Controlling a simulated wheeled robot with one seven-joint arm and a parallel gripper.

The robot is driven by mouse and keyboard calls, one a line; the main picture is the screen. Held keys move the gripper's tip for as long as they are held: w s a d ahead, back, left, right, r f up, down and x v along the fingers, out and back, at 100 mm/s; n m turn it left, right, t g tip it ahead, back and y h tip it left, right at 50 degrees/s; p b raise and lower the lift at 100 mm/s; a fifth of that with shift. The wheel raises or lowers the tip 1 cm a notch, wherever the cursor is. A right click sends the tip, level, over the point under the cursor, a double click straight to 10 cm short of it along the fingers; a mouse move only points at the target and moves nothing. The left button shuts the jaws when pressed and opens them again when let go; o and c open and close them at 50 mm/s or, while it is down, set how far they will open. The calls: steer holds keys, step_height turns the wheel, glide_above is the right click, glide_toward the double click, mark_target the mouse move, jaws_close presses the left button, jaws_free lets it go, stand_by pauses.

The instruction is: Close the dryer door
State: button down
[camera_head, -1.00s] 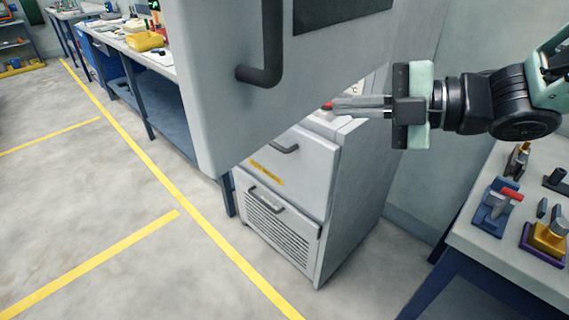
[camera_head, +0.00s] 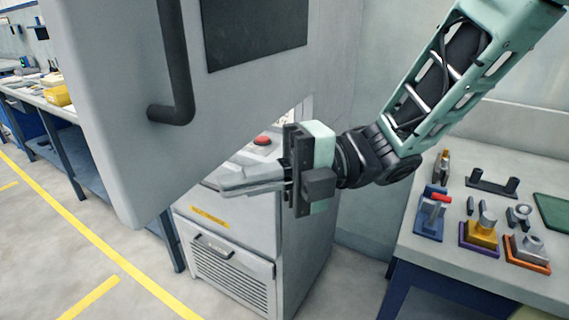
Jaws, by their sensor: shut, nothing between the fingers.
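The dryer door (camera_head: 105,85) is a large light-grey panel, swung open and filling the upper left of the head view. It has a dark vertical handle (camera_head: 172,70) and a dark window (camera_head: 255,32). The dryer body (camera_head: 305,245) stands behind and below it, with a red button (camera_head: 262,141) on its front. My gripper (camera_head: 222,184) is shut and empty, pointing left, just right of the door's lower part and in front of the dryer. I cannot tell whether the fingertips touch the door.
A grey table (camera_head: 420,250) with several tools and clamps stands on the right. A long workbench (camera_head: 85,165) with a yellow bin (camera_head: 55,92) runs along the left. The floor with yellow lines (camera_head: 110,270) is clear at the lower left.

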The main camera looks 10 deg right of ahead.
mark_target(176, 182)
steer(key=shift+w+a+p, duration=0.15)
steer(key=shift+w+a, duration=0.2)
steer(key=shift+a, duration=0.35)
steer(key=shift+w+a+p, duration=0.2)
steer(key=shift+w+a, duration=0.15)
steer(key=shift+a, duration=0.3)
steer(key=shift+w+a+p, duration=0.15)
steer(key=shift+w+a, duration=0.2)
steer(key=shift+a, duration=0.35)
steer(key=shift+a, duration=0.1)
